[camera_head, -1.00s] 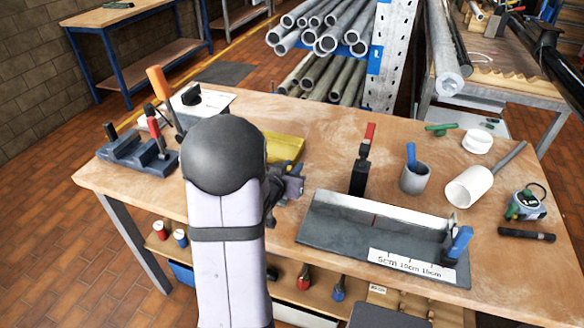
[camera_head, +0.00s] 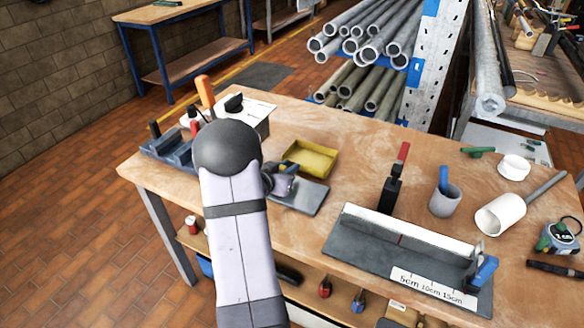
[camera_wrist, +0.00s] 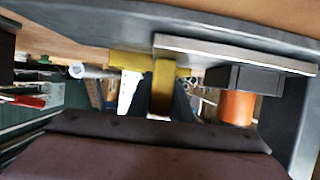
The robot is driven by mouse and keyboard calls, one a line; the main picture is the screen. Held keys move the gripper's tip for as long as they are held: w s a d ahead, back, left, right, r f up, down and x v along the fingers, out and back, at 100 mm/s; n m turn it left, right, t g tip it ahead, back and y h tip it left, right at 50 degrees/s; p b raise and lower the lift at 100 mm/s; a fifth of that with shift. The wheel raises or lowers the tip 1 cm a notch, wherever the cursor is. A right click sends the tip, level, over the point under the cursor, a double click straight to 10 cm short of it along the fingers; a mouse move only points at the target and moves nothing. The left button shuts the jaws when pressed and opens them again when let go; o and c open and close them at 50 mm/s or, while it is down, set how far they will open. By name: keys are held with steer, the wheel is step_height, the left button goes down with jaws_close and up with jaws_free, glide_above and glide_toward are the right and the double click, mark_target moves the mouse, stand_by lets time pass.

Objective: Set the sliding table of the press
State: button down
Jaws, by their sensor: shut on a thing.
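My gripper (camera_head: 282,183) is low over the bench, mostly hidden behind my arm in the head view. In the wrist view its dark fingers (camera_wrist: 162,95) are shut on a narrow yellow piece (camera_wrist: 162,85). A flat grey plate (camera_head: 308,198) lies beside the gripper. A blue-grey fixture (camera_head: 170,148) with a red handle and an orange upright handle (camera_head: 205,92) stand to the left. An orange cylinder (camera_wrist: 237,107) shows under a dark block in the wrist view. I cannot tell which part is the press's sliding table.
A yellow tray (camera_head: 318,160) sits just behind the gripper. To the right are a ruled grey fixture (camera_head: 370,245), a red-handled clamp (camera_head: 393,185), a grey cup (camera_head: 445,200) and a white pipe piece (camera_head: 500,215). Bare bench (camera_head: 355,140) lies behind the clamp.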

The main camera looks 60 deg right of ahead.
steer(key=c, duration=1.6)
jaws_free()
steer(key=shift+w, duration=0.35)
steer(key=shift+s, duration=0.1)
steer(key=shift+b+v, duration=0.35)
steer(key=shift+v, duration=3.4)
